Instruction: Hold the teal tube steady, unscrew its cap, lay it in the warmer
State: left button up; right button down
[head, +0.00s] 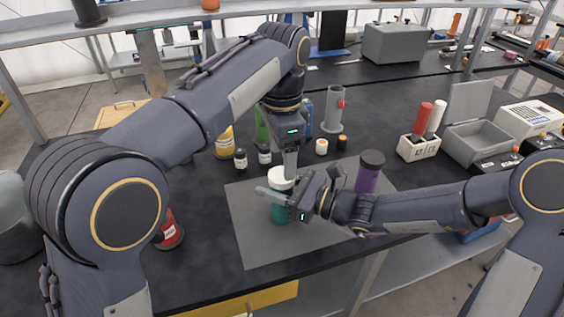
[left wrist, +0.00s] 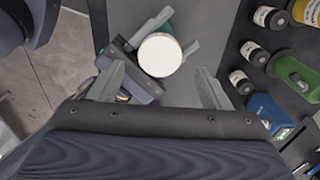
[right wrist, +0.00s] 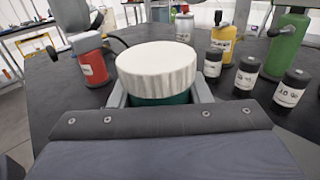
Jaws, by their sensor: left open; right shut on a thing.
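The teal tube (head: 280,213) stands upright over the grey mat, its white ribbed cap (head: 280,179) on top. My right gripper (head: 278,197) is shut around the tube's body just below the cap; the right wrist view shows the cap (right wrist: 157,66) above a strip of teal (right wrist: 160,99) between the fingers. My left gripper (head: 289,165) points down above the cap, open. In the left wrist view the round white cap (left wrist: 160,55) lies beyond and between its two spread fingertips. The grey box with a raised lid (head: 478,141), possibly the warmer, stands at the right.
A purple tube with a dark cap (head: 370,172) stands behind my right wrist. Small dark-capped bottles (head: 241,158) and a grey cylinder stand (head: 333,110) are behind the mat (head: 255,243). A white rack (head: 418,148) holds a red and a white tube. The mat's front is clear.

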aim_at(282, 175)
pick_arm(q)
jog(key=shift+r, duration=0.35)
jog(key=shift+c, duration=1.2)
notch_tip(282, 175, up, 3)
jog(key=shift+f, duration=4.1)
jog(key=c, duration=0.7)
jog(key=o, duration=1)
jog(key=shift+r, duration=2.3)
pick_arm(e)
jog(key=c, duration=0.7)
grip_release()
